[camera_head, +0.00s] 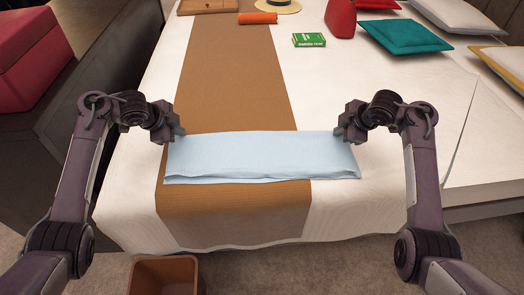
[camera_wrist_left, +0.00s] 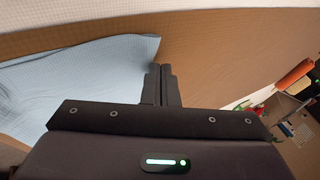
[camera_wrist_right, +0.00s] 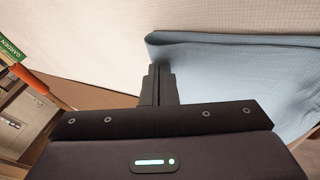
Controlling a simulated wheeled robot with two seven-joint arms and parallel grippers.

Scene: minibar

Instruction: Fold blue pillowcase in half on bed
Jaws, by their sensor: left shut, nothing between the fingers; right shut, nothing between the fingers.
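The light blue pillowcase (camera_head: 262,158) lies on the bed (camera_head: 350,90) as a long, narrow, folded strip. It runs left to right across the brown runner, with layered edges along its front side. My left gripper (camera_head: 180,132) is shut and empty at its far left corner. My right gripper (camera_head: 340,132) is shut and empty at its far right corner. In the left wrist view the cloth (camera_wrist_left: 80,75) lies left of the shut fingers (camera_wrist_left: 161,85). In the right wrist view the cloth (camera_wrist_right: 235,75) lies right of the shut fingers (camera_wrist_right: 160,85). Contact with the cloth is unclear.
The brown runner (camera_head: 235,75) continues behind the pillowcase. A green box (camera_head: 308,40), orange roll (camera_head: 258,18), red bag (camera_head: 340,18) and teal pillow (camera_head: 405,37) are farther back. A brown bin (camera_head: 165,262) stands on the floor in front. Bed surface behind the pillowcase is clear.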

